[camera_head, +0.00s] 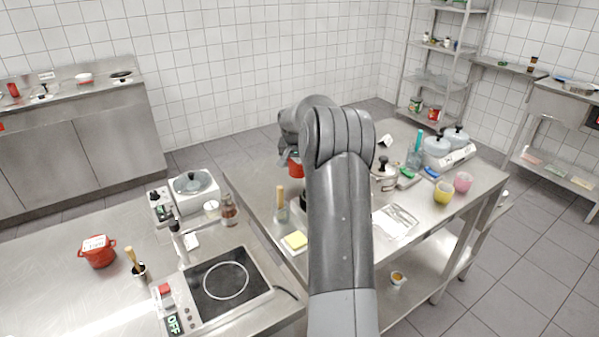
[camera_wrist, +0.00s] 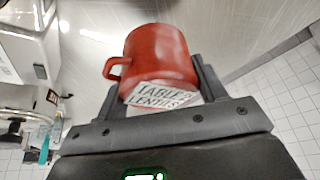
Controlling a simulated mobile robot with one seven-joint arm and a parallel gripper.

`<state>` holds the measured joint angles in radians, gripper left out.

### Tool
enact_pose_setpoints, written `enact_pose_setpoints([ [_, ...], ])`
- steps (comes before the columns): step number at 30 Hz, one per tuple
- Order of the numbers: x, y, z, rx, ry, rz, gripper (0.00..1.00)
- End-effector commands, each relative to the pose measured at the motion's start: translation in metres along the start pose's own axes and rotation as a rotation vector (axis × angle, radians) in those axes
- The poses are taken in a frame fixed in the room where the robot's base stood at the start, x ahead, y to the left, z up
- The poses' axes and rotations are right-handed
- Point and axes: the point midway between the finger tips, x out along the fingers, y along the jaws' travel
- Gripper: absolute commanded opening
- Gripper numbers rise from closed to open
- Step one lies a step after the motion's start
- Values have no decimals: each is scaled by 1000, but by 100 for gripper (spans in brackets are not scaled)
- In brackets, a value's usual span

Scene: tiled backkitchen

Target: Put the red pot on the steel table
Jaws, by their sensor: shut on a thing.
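My gripper (camera_wrist: 160,88) is shut on a red pot (camera_wrist: 160,52), one finger on each side of it. The pot has a handle on its left and a white label reading "TABLE 2 LENTILS". In the head view, part of this held pot (camera_head: 296,167) shows beside my arm, over the far left part of the steel table (camera_head: 262,172). My arm hides most of the gripper there. I cannot tell whether the pot touches the steel. Another red pot (camera_head: 98,251), with a white label on top, stands on the left counter.
A black hob (camera_head: 228,284) sits on the left counter.

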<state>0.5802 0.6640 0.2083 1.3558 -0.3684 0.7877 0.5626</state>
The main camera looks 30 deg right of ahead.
Motion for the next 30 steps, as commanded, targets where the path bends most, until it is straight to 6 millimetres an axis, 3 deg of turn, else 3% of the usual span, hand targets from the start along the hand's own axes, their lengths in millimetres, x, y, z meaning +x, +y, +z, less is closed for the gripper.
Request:
enact_pose_setpoints([
  [7,31,1,13,0,-2,1,33],
  [18,36,0,15,0,0,0,33],
  [19,36,0,16,-1,-1,0,65],
  [27,36,1,15,0,-1,0,86],
  [30,36,1,15,0,-1,0,86],
])
